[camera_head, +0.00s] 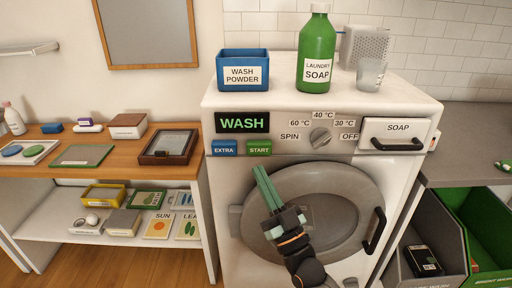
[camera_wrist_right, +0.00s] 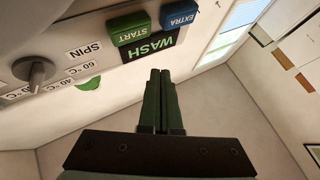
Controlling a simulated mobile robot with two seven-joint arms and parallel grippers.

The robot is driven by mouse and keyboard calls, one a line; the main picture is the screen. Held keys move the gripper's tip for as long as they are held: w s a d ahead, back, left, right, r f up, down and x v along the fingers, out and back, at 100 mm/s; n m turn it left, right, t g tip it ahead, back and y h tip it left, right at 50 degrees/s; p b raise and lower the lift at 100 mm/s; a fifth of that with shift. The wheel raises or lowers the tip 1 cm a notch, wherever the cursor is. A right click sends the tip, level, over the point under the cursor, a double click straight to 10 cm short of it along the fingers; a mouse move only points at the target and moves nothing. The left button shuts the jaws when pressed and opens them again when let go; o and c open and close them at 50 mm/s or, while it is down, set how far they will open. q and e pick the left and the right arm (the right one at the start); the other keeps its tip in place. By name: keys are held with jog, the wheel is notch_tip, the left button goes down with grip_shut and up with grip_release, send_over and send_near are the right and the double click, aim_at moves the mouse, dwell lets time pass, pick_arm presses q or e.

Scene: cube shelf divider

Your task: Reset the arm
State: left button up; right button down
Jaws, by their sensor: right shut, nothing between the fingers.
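My right gripper (camera_head: 261,171) is in front of the washing machine (camera_head: 230,180). Its green fingers are shut with nothing between them and point up, the tips just below the green START button (camera_head: 259,148). The right wrist view also shows the shut fingers (camera_wrist_right: 160,73), apart from the START button (camera_wrist_right: 130,27) and the blue EXTRA button (camera_wrist_right: 179,14). The display (camera_head: 242,123) reads WASH. The round door (camera_head: 345,205) looks closed and is partly hidden by my gripper and arm. My left gripper is not in view.
A blue wash powder box (camera_head: 243,56), a green soap bottle (camera_head: 316,45) and a cup (camera_head: 371,74) stand on the machine. A dial (camera_head: 320,137) and soap drawer (camera_head: 396,134) are on its front. Shelves (camera_head: 110,170) stand left; bins (camera_head: 440,235) are at lower right.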

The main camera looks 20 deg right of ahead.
jog(key=s+f+g+h+p, duration=0.1)
jog(key=s+f+g+p, duration=0.25)
jog(key=f, duration=0.45)
jog(key=s+f+g+h+p, duration=0.1)
jog(key=s+f+g+p, duration=0.2)
jog(key=s+f+g, duration=0.35)
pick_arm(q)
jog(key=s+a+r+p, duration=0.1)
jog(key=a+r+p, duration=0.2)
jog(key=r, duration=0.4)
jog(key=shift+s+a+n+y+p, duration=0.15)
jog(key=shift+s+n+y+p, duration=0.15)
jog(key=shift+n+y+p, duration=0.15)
pick_arm(e)
jog(key=s+d+f+m+g+h, duration=0.1)
jog(key=s+f+g, duration=0.4)
jog(key=s+f, duration=0.6)
jog(key=shift+s+d+f+h, duration=0.15)
jog(key=shift+s+f+h, duration=0.35)
jog(key=shift+s, duration=0.75)
jog(key=shift+r, duration=0.1)
